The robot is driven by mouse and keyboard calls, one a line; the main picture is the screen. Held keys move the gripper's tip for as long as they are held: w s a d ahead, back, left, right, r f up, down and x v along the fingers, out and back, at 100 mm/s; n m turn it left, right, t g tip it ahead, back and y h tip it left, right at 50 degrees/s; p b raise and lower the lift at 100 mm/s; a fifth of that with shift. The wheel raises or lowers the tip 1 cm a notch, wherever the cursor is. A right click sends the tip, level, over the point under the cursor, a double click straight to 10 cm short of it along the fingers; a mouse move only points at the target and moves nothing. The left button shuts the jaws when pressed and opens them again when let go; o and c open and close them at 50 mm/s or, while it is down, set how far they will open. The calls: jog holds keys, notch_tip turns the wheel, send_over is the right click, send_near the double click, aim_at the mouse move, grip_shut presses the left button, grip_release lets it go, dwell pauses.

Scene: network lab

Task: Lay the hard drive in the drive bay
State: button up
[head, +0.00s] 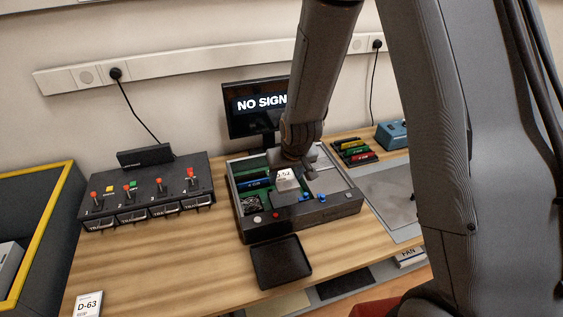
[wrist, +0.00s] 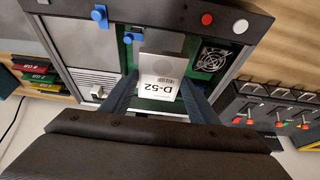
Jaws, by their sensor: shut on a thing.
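The hard drive (head: 287,180) is a grey block with a white label, which reads D-52 in the wrist view (wrist: 160,68). My gripper (head: 287,172) is shut on it, one dark finger on each side in the wrist view (wrist: 160,98). The drive is over the open computer case (head: 246,232); whether it touches anything below is hidden. In the wrist view a flat grey compartment (wrist: 88,40) with a blue latch (wrist: 99,17) lies left of the drive. I cannot tell for certain that it is the drive bay.
A black tray (head: 280,262) lies in front of the case. A switch box (head: 148,192) stands left and a monitor (head: 256,103) behind. Coloured modules (head: 355,152) lie at the back right. The case holds a fan (wrist: 214,54).

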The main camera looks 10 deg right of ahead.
jog(key=shift+w+f, duration=0.1)
jog(key=shift+w, duration=0.2)
jog(key=shift+a+f+b, duration=0.15)
jog(key=shift+f+b, duration=0.5)
jog(key=shift+f, duration=0.05)
notch_tip(320, 180, down, 6)
jog(key=b, duration=0.4)
jog(key=shift+r, duration=0.1)
jog(key=shift+s+f, duration=0.1)
jog(key=shift+f, duration=0.2)
jog(key=shift+s+f, duration=0.1)
jog(key=shift+f, duration=0.5)
dwell(2.7)
jog(key=o, duration=1.5)
jog(key=shift+o, duration=0.2)
